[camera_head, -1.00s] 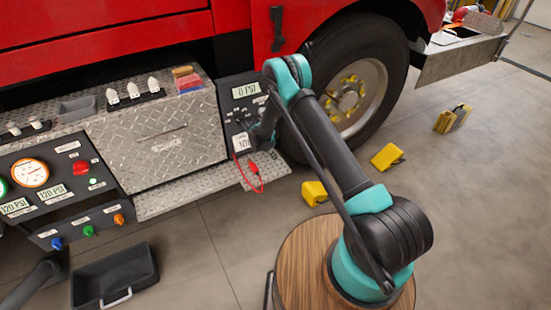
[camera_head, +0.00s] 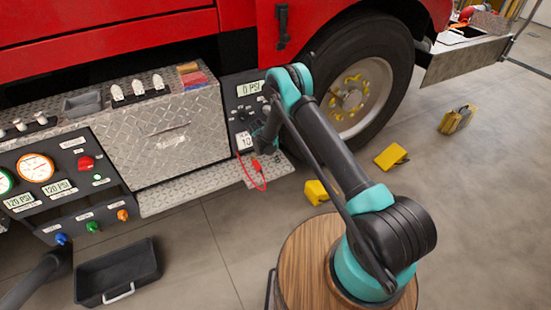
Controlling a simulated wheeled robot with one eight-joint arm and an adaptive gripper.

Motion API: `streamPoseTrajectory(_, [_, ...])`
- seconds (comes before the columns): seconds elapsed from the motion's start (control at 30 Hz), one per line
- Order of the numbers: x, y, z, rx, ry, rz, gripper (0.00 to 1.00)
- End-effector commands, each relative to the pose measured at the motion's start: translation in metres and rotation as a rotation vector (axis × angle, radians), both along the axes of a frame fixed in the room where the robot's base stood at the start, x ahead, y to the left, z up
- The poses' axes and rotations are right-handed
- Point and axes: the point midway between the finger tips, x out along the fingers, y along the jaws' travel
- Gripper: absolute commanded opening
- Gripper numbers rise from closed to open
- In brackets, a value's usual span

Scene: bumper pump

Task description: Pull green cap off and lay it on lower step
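The green cap (camera_head: 93,227) sits on the lower front strip of the dark pump panel, between a blue cap (camera_head: 62,239) and an orange cap (camera_head: 122,215). My gripper (camera_head: 262,137) is small and dark in front of the gauge panel at the right of the box, well away from the green cap. My arm partly covers it, and its fingers do not show clearly.
A black tray (camera_head: 117,272) lies on the floor below the caps. A red looped cable (camera_head: 262,181) hangs by the gauge panel (camera_head: 243,90). Yellow chocks (camera_head: 391,156) stand near the truck wheel (camera_head: 355,96). A dark hose (camera_head: 38,282) is at the lower left.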

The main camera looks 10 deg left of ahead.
Motion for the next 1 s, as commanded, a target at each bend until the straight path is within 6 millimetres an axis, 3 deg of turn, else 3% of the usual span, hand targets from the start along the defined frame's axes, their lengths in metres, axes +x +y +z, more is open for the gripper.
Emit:
streamPoseTrajectory(0.47, [-0.002,0.003,0.008,0.000,0.000,0.000,0.43])
streamPoseTrajectory(1.0, [-0.023,0.034,0.096,0.000,0.001,0.002,0.43])
